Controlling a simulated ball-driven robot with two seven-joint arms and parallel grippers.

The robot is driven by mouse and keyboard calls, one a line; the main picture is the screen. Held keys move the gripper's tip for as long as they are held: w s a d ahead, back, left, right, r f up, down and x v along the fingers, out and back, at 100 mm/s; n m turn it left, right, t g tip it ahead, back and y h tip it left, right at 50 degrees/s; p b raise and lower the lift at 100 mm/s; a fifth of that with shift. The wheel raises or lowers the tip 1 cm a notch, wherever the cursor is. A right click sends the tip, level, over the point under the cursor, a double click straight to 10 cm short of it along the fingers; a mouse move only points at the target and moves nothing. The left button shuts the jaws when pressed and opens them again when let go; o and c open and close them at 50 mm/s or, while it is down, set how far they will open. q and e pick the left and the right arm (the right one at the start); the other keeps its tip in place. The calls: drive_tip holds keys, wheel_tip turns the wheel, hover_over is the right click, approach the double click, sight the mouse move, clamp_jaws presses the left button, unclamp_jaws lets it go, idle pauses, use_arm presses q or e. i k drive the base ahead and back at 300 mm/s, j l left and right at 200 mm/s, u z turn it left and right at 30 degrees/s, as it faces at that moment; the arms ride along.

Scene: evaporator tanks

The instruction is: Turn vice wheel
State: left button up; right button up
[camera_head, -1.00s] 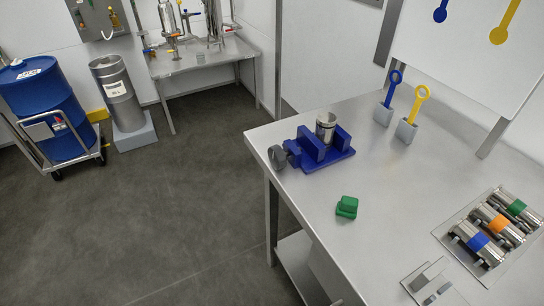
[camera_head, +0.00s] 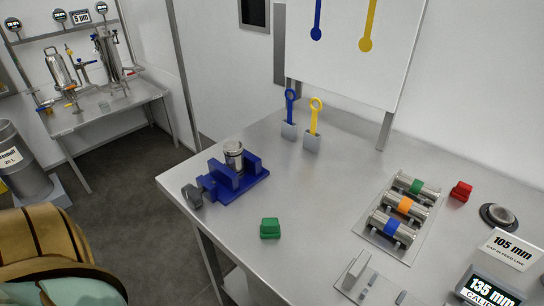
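The blue vice (camera_head: 232,182) stands near the left corner of the steel table (camera_head: 300,215). Its dark grey wheel (camera_head: 192,196) faces left, at the table's edge. A silver metal cylinder (camera_head: 234,154) stands upright between the vice jaws. Neither of my grippers shows in the head view.
A green block (camera_head: 270,228) lies in front of the vice. Blue (camera_head: 290,110) and yellow (camera_head: 314,122) ring-ended tools stand in holders behind. A tray with banded cylinders (camera_head: 404,207), a red block (camera_head: 461,191) and displays (camera_head: 485,290) are at right. A brown-and-green rounded thing (camera_head: 50,260) fills the lower left.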

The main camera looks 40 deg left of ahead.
sight(193, 196)
drive_tip(key=j+z, duration=0.35)
drive_tip(key=k+j+z, duration=0.2)
drive_tip(key=j+z, duration=0.2)
drive_tip(key=k+j+z, duration=0.15)
drive_tip(key=j+z, duration=0.2)
drive_tip(key=k+j+z, duration=0.2)
drive_tip(key=z, duration=0.15)
drive_tip(key=k+j+z, duration=0.35)
drive_tip(key=i, duration=0.1)
